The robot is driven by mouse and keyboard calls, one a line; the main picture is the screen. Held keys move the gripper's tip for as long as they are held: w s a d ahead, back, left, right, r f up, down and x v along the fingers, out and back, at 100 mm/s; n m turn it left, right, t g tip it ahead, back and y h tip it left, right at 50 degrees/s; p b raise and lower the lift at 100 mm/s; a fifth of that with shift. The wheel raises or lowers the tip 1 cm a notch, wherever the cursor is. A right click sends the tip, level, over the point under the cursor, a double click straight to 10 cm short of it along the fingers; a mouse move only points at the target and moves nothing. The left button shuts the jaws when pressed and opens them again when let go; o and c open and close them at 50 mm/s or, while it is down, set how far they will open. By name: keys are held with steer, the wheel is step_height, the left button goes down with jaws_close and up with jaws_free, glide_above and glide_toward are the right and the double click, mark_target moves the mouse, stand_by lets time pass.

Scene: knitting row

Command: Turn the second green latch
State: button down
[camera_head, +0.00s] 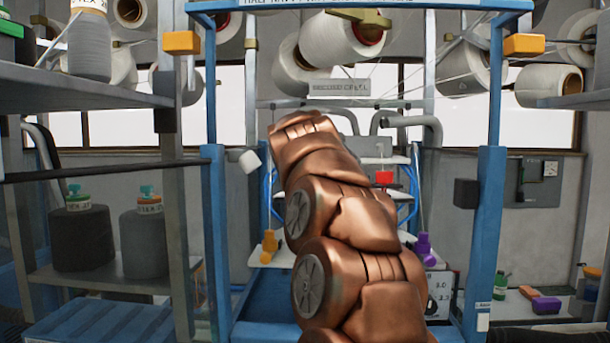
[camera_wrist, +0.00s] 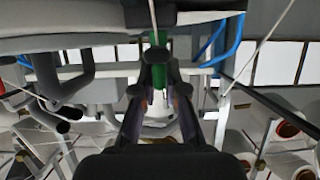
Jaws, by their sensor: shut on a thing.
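A green piece (camera_wrist: 159,41), which looks like a green latch, shows in the wrist view at the top centre, just at the tips of my gripper (camera_wrist: 155,72). My gripper's dark fingers come together there and are shut on it. The fingers hide part of the green piece, so its turn angle cannot be told. In the head view my copper-coloured arm reaches up and away through the blue frame and hides my gripper and the green piece. Which of several latches this is cannot be told.
Blue posts (camera_head: 491,230) flank my arm. A shelf with grey yarn cones (camera_head: 82,240) stands at the left. White yarn spools (camera_head: 340,38) hang above.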

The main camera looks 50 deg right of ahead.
steer(key=shift+r, duration=0.15)
steer(key=shift+r+n+t+y+p, duration=0.15)
steer(key=shift+n+t+y+p, duration=0.15)
steer(key=shift+n+t+p, duration=0.35)
steer(key=n+t+y+p, duration=0.2)
steer(key=n+y+p, duration=0.1)
steer(key=p, duration=0.1)
steer(key=shift+r+p, duration=0.1)
steer(key=shift+p, duration=0.25)
steer(key=shift+n+t+y+p, duration=0.85)
steer(key=shift+n+y+p, duration=1.05)
steer(key=shift+n+y, duration=0.55)
steer(key=shift+f+n+y+p, duration=0.2)
steer(key=shift+n+y+p, duration=0.15)
steer(key=shift+y, duration=0.4)
steer(key=shift+f+n+y+p, duration=0.15)
steer(key=shift+n+y+p, duration=0.2)
steer(key=shift+y, duration=0.05)
steer(key=c, duration=1.2)
jaws_free()
